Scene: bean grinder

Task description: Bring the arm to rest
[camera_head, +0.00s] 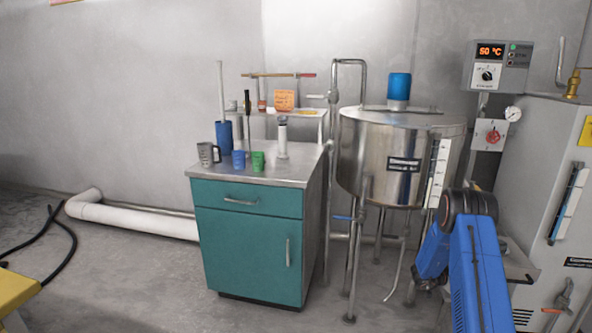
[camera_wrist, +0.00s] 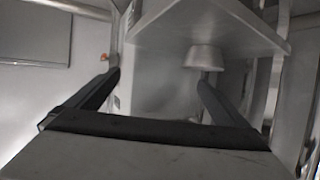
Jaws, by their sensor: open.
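My blue arm (camera_head: 475,270) stands at the lower right of the head view, bent at a dark round joint (camera_head: 470,204), in front of the steel tank (camera_head: 375,155). My gripper is not clearly visible in the head view. In the wrist view my gripper (camera_wrist: 159,80) is open, its two dark fingers spread wide, with nothing held between them. Beyond the fingers are a grey slanted panel (camera_wrist: 225,35) and a pale round fitting (camera_wrist: 205,57); I cannot tell whether either finger touches anything.
The teal cabinet (camera_head: 250,240) stands left of the tank, with blue (camera_head: 239,160) and green (camera_head: 258,161) cups and a grey mug (camera_head: 206,154) on top. A grey machine (camera_head: 540,175) is close on the right. Pipes stand around the tank. The floor at left-centre is open.

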